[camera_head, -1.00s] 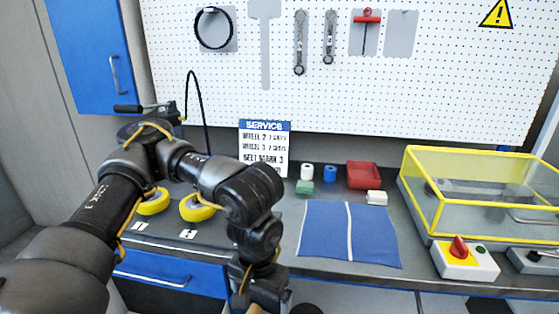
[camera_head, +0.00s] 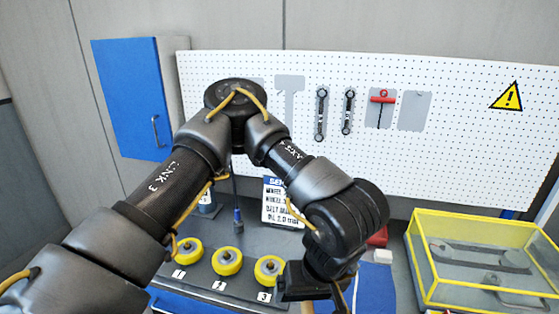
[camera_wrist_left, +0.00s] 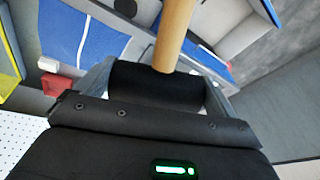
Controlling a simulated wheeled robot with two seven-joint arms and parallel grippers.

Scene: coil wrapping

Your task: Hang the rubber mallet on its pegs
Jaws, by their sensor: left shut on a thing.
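My left gripper (camera_wrist_left: 156,98) is shut on the rubber mallet in the left wrist view. Its black head (camera_wrist_left: 140,84) lies between the two grey fingers, and its wooden handle (camera_wrist_left: 173,35) sticks out away from the gripper. In the head view the left gripper (camera_head: 318,288) is low in the picture, in front of the bench, and my arm and the picture's edge hide most of the mallet. A grey T-shaped mallet outline (camera_head: 291,88) is on the white pegboard (camera_head: 455,150), above and behind the gripper. Pegs there are too small to tell. My right gripper is out of view.
Wrenches (camera_head: 321,114) and a red-handled tool (camera_head: 383,97) hang right of the outline. Yellow wheels (camera_head: 227,261) stand on the bench. A yellow-framed clear case (camera_head: 470,262) is at right. My left arm covers the pegboard's left part.

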